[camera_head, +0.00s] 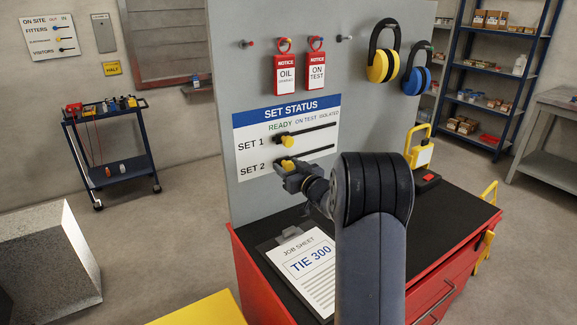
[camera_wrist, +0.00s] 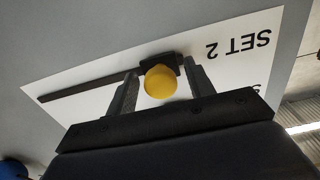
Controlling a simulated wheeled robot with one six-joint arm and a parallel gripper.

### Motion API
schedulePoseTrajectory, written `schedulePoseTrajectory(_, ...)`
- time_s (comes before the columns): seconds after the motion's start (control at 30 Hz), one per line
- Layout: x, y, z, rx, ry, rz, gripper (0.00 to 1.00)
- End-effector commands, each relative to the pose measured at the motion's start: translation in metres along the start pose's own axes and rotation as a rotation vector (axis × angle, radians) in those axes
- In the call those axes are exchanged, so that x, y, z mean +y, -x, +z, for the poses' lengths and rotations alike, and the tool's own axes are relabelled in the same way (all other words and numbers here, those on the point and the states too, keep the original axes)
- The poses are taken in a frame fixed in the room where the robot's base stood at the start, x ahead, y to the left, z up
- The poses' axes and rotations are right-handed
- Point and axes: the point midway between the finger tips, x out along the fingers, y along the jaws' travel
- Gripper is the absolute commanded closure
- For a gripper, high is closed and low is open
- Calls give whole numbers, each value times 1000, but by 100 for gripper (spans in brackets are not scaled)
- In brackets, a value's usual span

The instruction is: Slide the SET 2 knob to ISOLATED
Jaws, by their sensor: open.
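The SET STATUS board (camera_head: 287,108) is fixed to the grey upright panel, with columns READY, ON TEST and ISOLATED. The yellow SET 2 knob (camera_head: 288,166) sits at the left, READY end of its dark slot. The yellow SET 1 knob (camera_head: 282,140) is also at the left end of its own slot. My gripper (camera_head: 293,177) is at the SET 2 knob. In the wrist view, which shows the board upside down, the SET 2 knob (camera_wrist: 160,81) lies between my two open fingers (camera_wrist: 162,88). I cannot tell whether either finger touches it.
A job sheet (camera_head: 306,266) lies on the red cabinet's black top (camera_head: 450,205). A yellow-handled item (camera_head: 421,150) stands at the right.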

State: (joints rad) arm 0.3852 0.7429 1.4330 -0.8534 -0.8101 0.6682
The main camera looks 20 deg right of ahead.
Motion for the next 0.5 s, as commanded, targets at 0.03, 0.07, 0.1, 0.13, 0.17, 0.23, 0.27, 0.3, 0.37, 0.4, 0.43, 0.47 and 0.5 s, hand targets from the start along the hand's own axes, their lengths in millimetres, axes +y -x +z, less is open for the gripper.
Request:
schedulePoseTrajectory(0.03,0,-1,0,0,0,0,50)
schedulePoseTrajectory(0.07,0,-2,0,0,0,0,50)
schedulePoseTrajectory(0.1,0,-2,0,0,0,0,50)
schedulePoseTrajectory(0.13,0,-2,0,0,0,0,50)
schedulePoseTrajectory(0.17,0,-2,0,0,0,0,50)
schedulePoseTrajectory(0.23,0,-2,0,0,0,0,50)
schedulePoseTrajectory(0.27,0,-2,0,0,0,0,50)
schedulePoseTrajectory(0.3,0,-2,0,0,0,0,53)
schedulePoseTrajectory(0.37,0,-1,0,0,0,0,58)
schedulePoseTrajectory(0.4,0,-1,0,0,0,0,61)
schedulePoseTrajectory(0.43,0,-1,0,0,0,0,64)
schedulePoseTrajectory(0.47,0,-1,0,0,0,0,66)
schedulePoseTrajectory(0.5,0,-1,0,0,0,0,69)
